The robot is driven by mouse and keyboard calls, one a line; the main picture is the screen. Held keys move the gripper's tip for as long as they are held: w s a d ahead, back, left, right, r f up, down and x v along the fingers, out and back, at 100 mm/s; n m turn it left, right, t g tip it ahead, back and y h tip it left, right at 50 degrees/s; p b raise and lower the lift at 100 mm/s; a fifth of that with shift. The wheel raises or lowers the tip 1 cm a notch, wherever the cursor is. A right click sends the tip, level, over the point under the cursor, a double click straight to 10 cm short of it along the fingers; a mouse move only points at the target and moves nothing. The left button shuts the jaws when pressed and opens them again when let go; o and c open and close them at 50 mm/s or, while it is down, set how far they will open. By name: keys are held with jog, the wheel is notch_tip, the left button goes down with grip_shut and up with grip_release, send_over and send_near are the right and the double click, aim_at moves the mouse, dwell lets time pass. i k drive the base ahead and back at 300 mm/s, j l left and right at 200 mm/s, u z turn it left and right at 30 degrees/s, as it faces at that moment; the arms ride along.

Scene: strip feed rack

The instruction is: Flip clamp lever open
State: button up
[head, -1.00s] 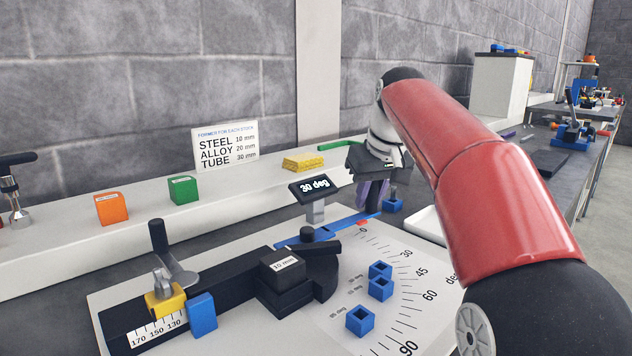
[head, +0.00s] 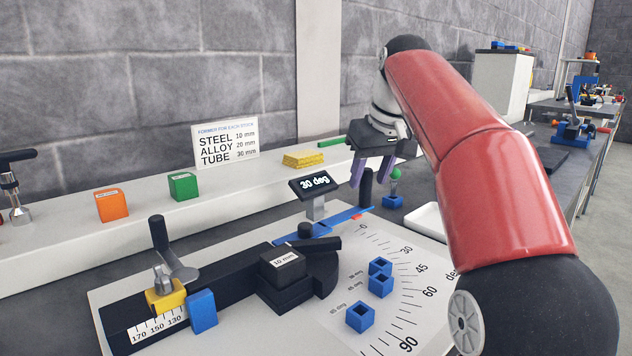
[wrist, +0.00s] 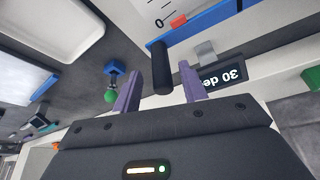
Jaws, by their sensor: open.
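The clamp lever (head: 160,236) has an upright black grip on a grey metal arm, above the yellow block (head: 166,300) at the left of the black bending fixture in the head view. My gripper (head: 369,183) is open and empty, far to the right of the lever and above the bench. It sits near the upright black post (head: 367,190) on the blue bar (head: 340,222). In the wrist view, the post (wrist: 161,68) shows beyond and between the purple fingers of my gripper (wrist: 163,84). The clamp lever is not visible in the wrist view.
A display (head: 314,184) reading 30 deg stands between my gripper and the clamp lever. A blue block (head: 202,312) is beside the yellow block. A black former (head: 283,268) and several small blue blocks lie on the plate. A green-topped blue holder (head: 393,201) is right of the post.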

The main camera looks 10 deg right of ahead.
aim_at(187, 275)
jog(key=k, duration=1)
